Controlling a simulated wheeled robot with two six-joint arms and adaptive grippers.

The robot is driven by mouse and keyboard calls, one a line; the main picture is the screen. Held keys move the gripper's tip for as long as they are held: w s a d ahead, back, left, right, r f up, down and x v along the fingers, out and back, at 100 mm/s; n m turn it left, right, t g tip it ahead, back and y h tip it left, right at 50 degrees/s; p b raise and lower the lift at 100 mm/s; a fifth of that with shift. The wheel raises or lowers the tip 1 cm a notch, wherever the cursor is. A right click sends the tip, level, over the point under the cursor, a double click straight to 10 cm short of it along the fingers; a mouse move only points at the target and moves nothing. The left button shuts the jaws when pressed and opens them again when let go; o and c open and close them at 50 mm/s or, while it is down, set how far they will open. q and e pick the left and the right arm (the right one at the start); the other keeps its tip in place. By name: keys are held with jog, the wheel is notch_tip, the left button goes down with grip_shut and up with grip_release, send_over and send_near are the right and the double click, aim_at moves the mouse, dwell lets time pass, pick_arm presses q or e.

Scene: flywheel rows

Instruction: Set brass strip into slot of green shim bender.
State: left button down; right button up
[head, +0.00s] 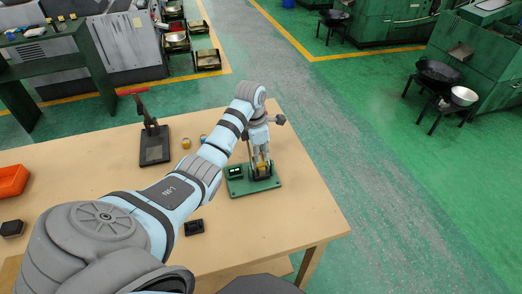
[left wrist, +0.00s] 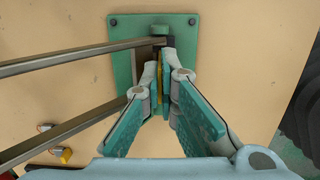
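The green shim bender (head: 252,180) stands near the right end of the table; its green base plate also shows in the left wrist view (left wrist: 124,52). My left gripper (head: 261,160) is directly above it, pointing down. In the left wrist view, the fingertips (left wrist: 161,82) are close together around the narrow yellow brass strip (left wrist: 159,88). The strip lies over the middle of the bender, beside its dark central part. The fingers hide most of the strip and the slot, so I cannot tell whether it is in the slot. My right gripper is not in view.
Two grey metal bars (left wrist: 75,58) cross the left of the wrist view, close to the fingers. A black lever tool (head: 154,145) with a red handle, a small black block (head: 194,227) and an orange bin (head: 12,181) stand on the table. The table's right front is clear.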

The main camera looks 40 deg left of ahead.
pick_arm(q)
jog(key=shift+f+b, duration=0.55)
jog(key=shift+f, duration=0.35)
jog(key=c, duration=1.7)
grip_release()
